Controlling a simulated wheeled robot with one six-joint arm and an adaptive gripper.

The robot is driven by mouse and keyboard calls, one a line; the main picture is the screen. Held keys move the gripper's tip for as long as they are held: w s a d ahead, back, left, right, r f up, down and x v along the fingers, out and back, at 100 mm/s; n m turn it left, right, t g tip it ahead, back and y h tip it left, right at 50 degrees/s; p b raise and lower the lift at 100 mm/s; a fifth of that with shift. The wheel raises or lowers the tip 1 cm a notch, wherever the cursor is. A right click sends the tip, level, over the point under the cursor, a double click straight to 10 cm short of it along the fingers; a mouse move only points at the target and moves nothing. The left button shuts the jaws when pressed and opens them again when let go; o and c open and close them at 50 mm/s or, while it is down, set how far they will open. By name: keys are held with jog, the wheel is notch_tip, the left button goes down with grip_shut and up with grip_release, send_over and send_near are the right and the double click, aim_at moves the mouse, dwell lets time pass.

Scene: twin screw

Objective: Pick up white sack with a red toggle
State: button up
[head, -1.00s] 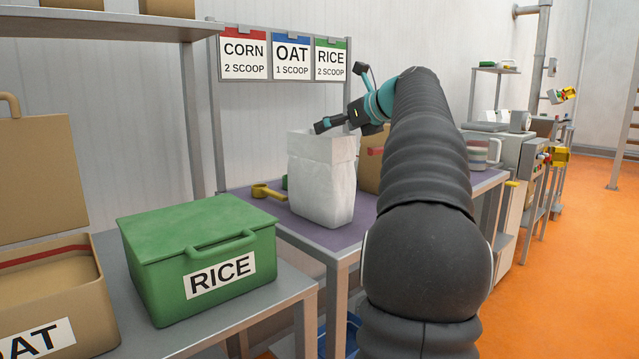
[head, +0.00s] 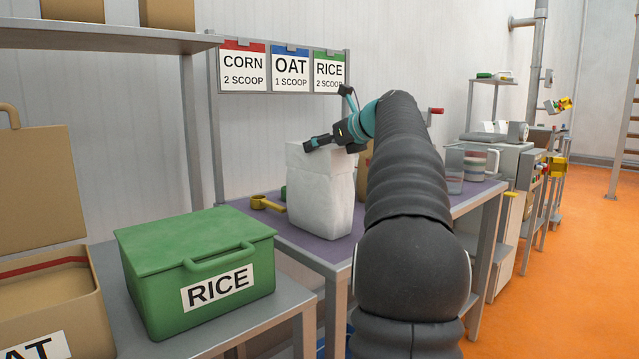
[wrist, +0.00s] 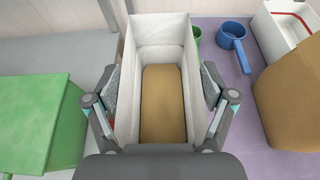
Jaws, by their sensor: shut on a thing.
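The white sack (head: 320,195) stands upright on the purple-topped table, and its open top shows tan contents (wrist: 163,105) in the wrist view. My gripper (head: 318,142) is at the sack's top edge. In the wrist view my gripper (wrist: 161,85) has one finger at each side wall of the sack (wrist: 165,29) and is shut on it. A small red spot (wrist: 112,119) shows by the left finger; I cannot tell if it is the toggle. The sack's far side is hidden in the head view.
A green RICE box (head: 200,270) stands on the grey table at front left. A yellow scoop (head: 267,203) lies left of the sack. A blue scoop (wrist: 232,40) and a brown container (wrist: 288,80) are to the right in the wrist view. A sign rack (head: 282,90) stands behind.

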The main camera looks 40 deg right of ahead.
jog(key=shift+r, duration=0.15)
jog(key=s+d+r, duration=0.3)
jog(key=s+r, duration=0.8)
jog(key=shift+s+p, duration=0.15)
jog(key=shift+p, duration=0.25)
jog(key=shift+a+f, duration=0.1)
jog(key=shift+a, duration=0.05)
